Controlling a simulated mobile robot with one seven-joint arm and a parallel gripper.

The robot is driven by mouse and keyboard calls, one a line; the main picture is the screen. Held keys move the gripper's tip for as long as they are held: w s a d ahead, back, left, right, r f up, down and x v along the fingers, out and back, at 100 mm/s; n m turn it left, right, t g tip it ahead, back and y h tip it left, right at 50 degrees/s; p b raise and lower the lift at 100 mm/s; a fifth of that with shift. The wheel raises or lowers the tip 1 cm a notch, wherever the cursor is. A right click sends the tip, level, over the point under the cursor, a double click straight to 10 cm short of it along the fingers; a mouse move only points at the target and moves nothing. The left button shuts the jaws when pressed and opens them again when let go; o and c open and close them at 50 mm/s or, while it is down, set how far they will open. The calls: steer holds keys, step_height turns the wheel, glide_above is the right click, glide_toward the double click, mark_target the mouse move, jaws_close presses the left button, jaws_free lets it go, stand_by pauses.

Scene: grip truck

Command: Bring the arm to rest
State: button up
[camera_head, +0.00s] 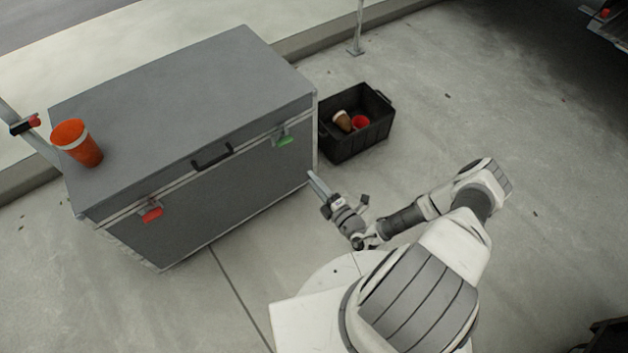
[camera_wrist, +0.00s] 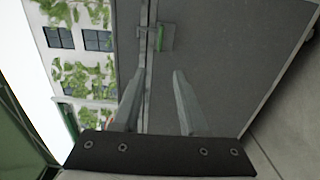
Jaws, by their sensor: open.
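My arm is bent in front of my body in the head view, with my gripper (camera_head: 318,186) close to the right end of a large grey case. In the wrist view my gripper (camera_wrist: 154,82) shows two fingers spread apart with nothing between them. The fingers point toward the case's front side (camera_wrist: 225,60) and a green latch (camera_wrist: 160,38). I cannot tell the exact gap between fingertips and case.
The grey case (camera_head: 190,100) has an orange cup (camera_head: 78,143) on its lid at the left. A black crate (camera_head: 357,145) behind my gripper holds a brown cup (camera_head: 343,121) and a red cup (camera_head: 360,122). Concrete floor (camera_head: 520,200) at the right is mostly clear.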

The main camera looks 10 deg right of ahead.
steer(key=shift+s+d, duration=0.1)
steer(key=shift+s, duration=0.25)
steer(key=shift+r, duration=0.1)
stand_by(0.4)
steer(key=s+a+r+n+g+y, duration=0.1)
steer(key=s+a+r+n+g, duration=0.1)
steer(key=r+n+g, duration=0.65)
steer(key=s+a+r+n+g+y, duration=0.1)
steer(key=s+r+n+g+y, duration=0.15)
steer(key=r+n, duration=0.95)
steer(key=s+a+r+n+g+y, duration=0.1)
steer(key=s+a+r+n+g, duration=0.1)
steer(key=r+n+g, duration=0.65)
steer(key=s+d+r+n+t+h, duration=0.2)
steer(key=s+r+n+t+h, duration=0.2)
steer(key=s+r+n+h, duration=0.45)
steer(key=s+d+r+n+t+h, duration=0.3)
steer(key=s+r+n+t, duration=0.15)
steer(key=r+n, duration=0.75)
step_height(320, 180, up, 17)
steer(key=s+p, duration=0.1)
steer(key=p, duration=1.6)
steer(key=shift+r, duration=0.15)
